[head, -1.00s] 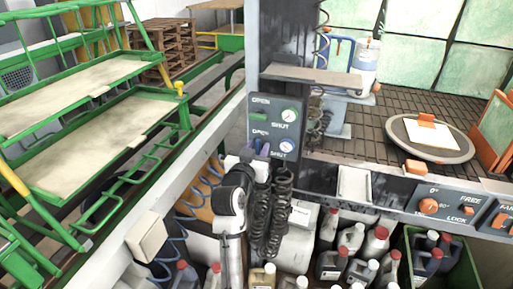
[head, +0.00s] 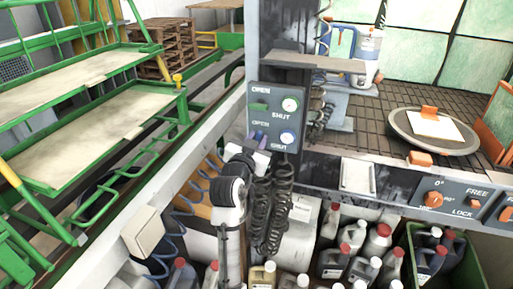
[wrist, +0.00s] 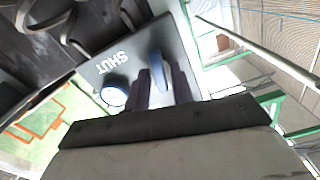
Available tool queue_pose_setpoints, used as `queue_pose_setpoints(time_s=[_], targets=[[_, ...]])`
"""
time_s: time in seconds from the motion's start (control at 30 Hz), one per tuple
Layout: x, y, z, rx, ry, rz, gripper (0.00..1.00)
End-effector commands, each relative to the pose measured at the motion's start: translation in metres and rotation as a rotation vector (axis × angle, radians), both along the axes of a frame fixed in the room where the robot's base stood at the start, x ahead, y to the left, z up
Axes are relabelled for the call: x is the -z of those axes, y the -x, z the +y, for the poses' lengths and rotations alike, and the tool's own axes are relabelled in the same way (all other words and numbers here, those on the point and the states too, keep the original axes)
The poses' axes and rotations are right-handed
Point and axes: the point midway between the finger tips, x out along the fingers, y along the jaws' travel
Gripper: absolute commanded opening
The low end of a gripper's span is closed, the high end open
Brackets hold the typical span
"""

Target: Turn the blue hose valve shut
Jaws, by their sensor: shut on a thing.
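A grey panel (head: 264,98) on a dark post carries OPEN and SHUT labels, a green valve handle (head: 258,106) above and a blue-rimmed gauge (head: 287,137) at its lower right. My gripper (head: 256,141) is at the lower left of the panel, by the lower OPEN label. In the wrist view my gripper's dark fingers (wrist: 163,88) are shut on the blue valve handle (wrist: 155,66), which shows between them. The gauge (wrist: 114,95) and the word SHUT lie to the left there. In the head view the handle is mostly hidden, so its exact angle is hard to tell.
Black coiled hoses (head: 273,215) hang just right of my arm. A shelf (head: 310,61) juts out above the panel. Bottles (head: 334,262) crowd the floor below. A green rack (head: 110,120) stands left. An orange knob (head: 433,199) is on the bench front at right.

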Motion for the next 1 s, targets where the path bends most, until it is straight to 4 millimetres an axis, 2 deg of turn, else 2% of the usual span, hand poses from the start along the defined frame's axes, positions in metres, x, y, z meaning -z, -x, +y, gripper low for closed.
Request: queue_pose_setpoints(time_s=[0.03, 1.0], targets=[[0.0062, 0.0002, -0.0005, 0.001, -0.042, -0.018, 0.01], [0.0074, 0.0011, -0.003, -0.001, -0.916, -0.299, 0.01]])
